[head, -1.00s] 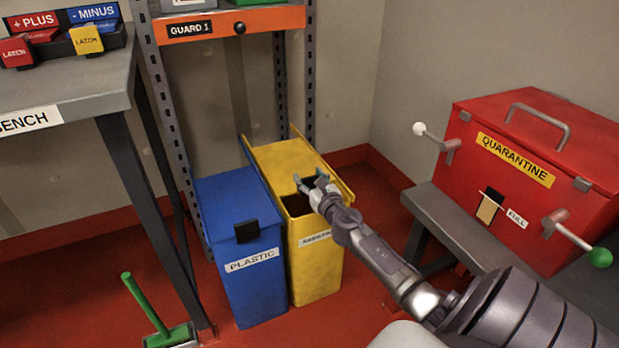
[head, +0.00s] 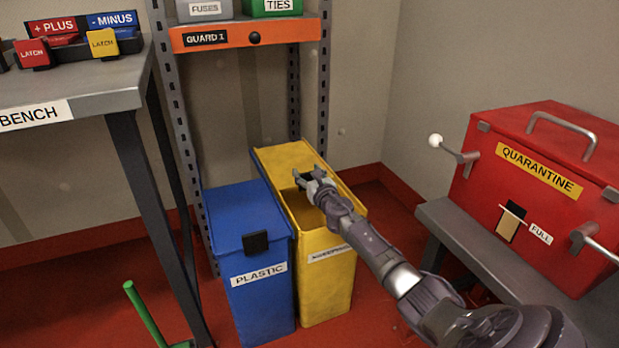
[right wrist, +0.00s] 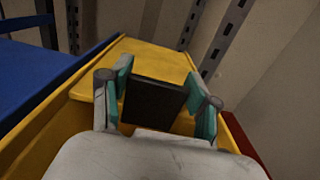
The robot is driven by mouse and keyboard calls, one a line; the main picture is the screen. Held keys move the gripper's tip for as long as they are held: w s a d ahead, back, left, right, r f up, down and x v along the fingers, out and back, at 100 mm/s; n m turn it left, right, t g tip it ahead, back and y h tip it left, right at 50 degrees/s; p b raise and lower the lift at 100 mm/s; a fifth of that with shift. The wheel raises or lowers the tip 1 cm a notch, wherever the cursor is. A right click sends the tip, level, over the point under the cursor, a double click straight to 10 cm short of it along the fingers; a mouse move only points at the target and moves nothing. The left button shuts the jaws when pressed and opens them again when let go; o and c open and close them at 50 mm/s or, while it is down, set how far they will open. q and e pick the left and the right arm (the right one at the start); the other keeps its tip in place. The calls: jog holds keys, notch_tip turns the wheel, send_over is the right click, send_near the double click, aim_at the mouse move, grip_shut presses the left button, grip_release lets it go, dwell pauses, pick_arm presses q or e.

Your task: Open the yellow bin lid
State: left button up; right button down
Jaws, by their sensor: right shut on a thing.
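The yellow bin (head: 326,285) stands on the red floor beside the blue bin. Its yellow lid (head: 288,157) is at the rear of the bin top, and a dark opening (head: 304,212) shows in front of it. In the right wrist view the lid's flat surface (right wrist: 160,60) lies beyond the fingers. My right gripper (head: 307,177) is over the bin, shut on the lid's dark handle tab (right wrist: 153,102), which sits between its teal-padded fingers (right wrist: 158,98). The bin's label is partly covered by my right arm. My left gripper is not in view.
The blue PLASTIC bin (head: 247,215) stands close on the left. Rack posts (head: 322,80) and an orange shelf edge (head: 280,34) rise behind. The red QUARANTINE box (head: 530,200) is on a grey bench at right. A green handle (head: 144,312) stands at lower left.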

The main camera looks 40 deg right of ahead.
jog(key=shift+c, duration=1.2)
grip_release()
jog(key=shift+s, duration=0.1)
jog(key=shift+s, duration=0.25)
jog(key=v, duration=1.1)
jog(key=shift+s, duration=0.15)
jog(key=shift+a, duration=0.15)
